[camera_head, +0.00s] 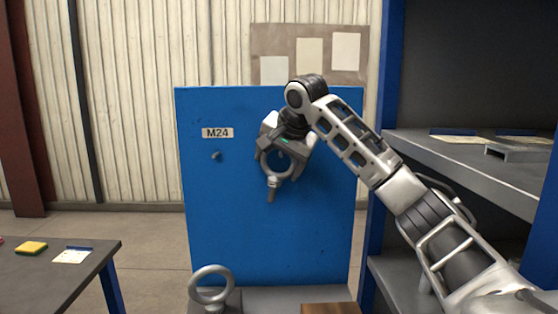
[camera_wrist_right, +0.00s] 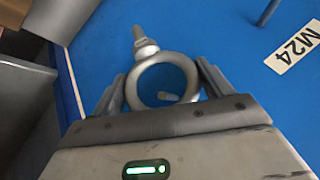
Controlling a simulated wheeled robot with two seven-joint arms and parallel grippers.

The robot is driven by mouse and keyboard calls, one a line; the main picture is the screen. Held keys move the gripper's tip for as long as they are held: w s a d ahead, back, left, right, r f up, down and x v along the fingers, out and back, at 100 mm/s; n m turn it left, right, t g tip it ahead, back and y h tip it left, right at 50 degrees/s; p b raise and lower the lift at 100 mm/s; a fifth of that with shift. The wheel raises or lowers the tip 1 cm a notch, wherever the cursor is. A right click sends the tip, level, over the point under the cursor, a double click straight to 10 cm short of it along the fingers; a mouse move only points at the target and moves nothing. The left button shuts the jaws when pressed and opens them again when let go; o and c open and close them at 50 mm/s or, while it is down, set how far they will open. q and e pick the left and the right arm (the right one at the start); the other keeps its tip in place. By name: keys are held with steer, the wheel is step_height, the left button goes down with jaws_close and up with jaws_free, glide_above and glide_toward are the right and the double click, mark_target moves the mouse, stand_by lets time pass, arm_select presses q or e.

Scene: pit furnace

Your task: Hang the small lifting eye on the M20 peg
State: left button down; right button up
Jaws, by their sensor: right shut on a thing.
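My right gripper (camera_head: 275,168) is shut on a small grey lifting eye (camera_head: 272,183) in front of the blue board (camera_head: 235,220). The eye hangs ring up, with its threaded shank pointing down. In the right wrist view the fingers of the gripper (camera_wrist_right: 160,85) grip the eye's ring (camera_wrist_right: 134,88) from both sides. A short grey peg (camera_wrist_right: 168,97) shows within the ring's opening; I cannot tell whether the ring is around it or only in front. No M20 label is visible. My left gripper is not in view.
Another peg (camera_head: 216,156) sits below the M24 label (camera_head: 217,133) on the board's left. A larger lifting eye (camera_head: 210,286) stands at the board's foot, beside a brown block (camera_head: 330,308). A grey shelf (camera_head: 470,165) is at right, a table (camera_head: 60,275) at left.

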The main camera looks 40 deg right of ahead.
steer(key=shift+w+d+p, duration=0.35)
steer(key=shift+w+d, duration=0.2)
steer(key=shift+w, duration=0.05)
steer(key=shift+w+d+f, duration=0.2)
steer(key=shift+w, duration=0.05)
steer(key=shift+d+f, duration=0.15)
steer(key=shift+f, duration=0.1)
steer(key=o, duration=1.2)
steer(key=shift+s, duration=0.15)
steer(key=shift+r, duration=0.15)
